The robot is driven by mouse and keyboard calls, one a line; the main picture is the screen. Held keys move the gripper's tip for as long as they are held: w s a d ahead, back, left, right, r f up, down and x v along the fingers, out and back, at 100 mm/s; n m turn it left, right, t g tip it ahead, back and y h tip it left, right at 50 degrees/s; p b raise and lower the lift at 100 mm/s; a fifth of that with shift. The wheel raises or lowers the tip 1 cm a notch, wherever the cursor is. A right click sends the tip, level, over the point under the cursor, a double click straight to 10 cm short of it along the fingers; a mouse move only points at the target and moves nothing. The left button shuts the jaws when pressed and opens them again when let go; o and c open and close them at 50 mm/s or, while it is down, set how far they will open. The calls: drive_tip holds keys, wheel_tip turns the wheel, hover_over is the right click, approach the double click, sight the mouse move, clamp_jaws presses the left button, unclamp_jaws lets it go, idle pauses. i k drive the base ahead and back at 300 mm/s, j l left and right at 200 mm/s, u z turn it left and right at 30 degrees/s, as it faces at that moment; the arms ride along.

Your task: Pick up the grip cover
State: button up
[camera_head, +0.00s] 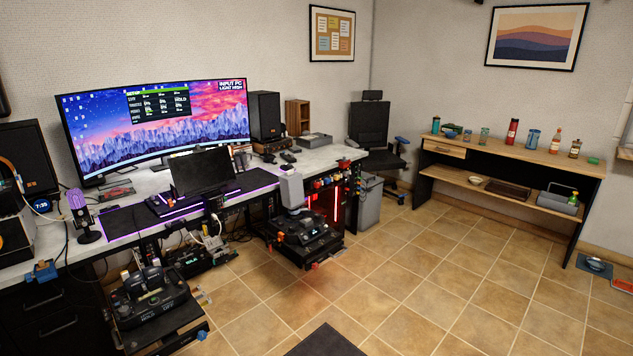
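No part is clearly marked as the grip cover. A pale grey, rounded upright piece (291,188) stands over the control unit (305,237) at the desk's front and may be the grip cover. What lies under it is hidden. A second control unit (152,298) with dark handles stands low at the left front. My gripper is not in view.
The desk (325,152) along the left wall holds a wide curved monitor (160,120), speakers and a microphone (80,215). An office chair (370,130) stands behind its far end. A wooden sideboard (500,152) with bottles is at right. The tiled floor (430,270) between is clear.

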sight(291, 183)
drive_tip(key=i+u, duration=0.15)
drive_tip(key=i, duration=0.45)
drive_tip(key=i+u, duration=0.1)
drive_tip(key=i, duration=0.55)
drive_tip(key=i+l+u, duration=0.15)
drive_tip(key=i, duration=0.45)
drive_tip(key=i+l+u, duration=0.1)
drive_tip(key=i, duration=0.5)
